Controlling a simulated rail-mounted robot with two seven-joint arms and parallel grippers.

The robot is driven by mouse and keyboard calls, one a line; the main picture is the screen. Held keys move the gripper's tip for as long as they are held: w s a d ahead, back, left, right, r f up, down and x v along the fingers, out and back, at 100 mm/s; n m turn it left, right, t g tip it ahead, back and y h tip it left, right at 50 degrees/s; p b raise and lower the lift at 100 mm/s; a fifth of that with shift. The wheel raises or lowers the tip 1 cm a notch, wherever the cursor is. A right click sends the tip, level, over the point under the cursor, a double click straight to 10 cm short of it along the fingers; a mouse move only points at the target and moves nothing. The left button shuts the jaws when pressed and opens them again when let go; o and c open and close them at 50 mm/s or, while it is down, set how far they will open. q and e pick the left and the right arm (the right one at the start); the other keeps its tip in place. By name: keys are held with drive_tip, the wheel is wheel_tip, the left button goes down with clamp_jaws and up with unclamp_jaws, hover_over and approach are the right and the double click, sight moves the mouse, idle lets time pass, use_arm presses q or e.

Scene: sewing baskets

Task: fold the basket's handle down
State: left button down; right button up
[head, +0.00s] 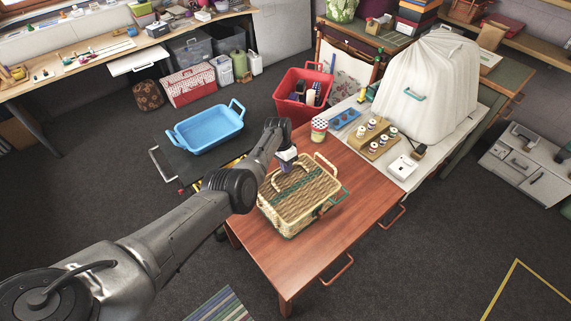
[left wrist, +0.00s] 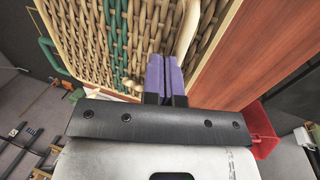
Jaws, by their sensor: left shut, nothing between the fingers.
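The woven wicker basket (head: 306,200) stands on the red-brown table with its lid closed; a dark green band crosses the lid. A pale handle bar (head: 326,163) shows at the basket's far right end, and another pale curved bar lies by my gripper; whether they are raised or flat is hard to tell. My left gripper (head: 286,167) is over the lid's far left part, fingers pointing down. In the left wrist view its purple fingers (left wrist: 165,72) are shut together and empty, close to the weave (left wrist: 125,35) and beside a pale bar (left wrist: 187,30). My right gripper is not in view.
The wooden table (head: 345,225) is clear right of and in front of the basket. A dotted jar (head: 319,130) stands behind it, and a spool rack (head: 376,138) lies beyond.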

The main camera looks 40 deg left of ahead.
use_arm(q)
drive_tip(key=shift+r, duration=0.1)
drive_tip(key=p+v, duration=0.4)
drive_tip(key=v, duration=0.1)
drive_tip(key=shift+d+r+p, duration=0.1)
drive_tip(key=shift+d+p, duration=0.2)
drive_tip(key=shift+d, duration=0.1)
drive_tip(key=v, duration=0.8)
drive_tip(key=shift+a+r+b, duration=0.3)
drive_tip(key=shift+a, duration=0.15)
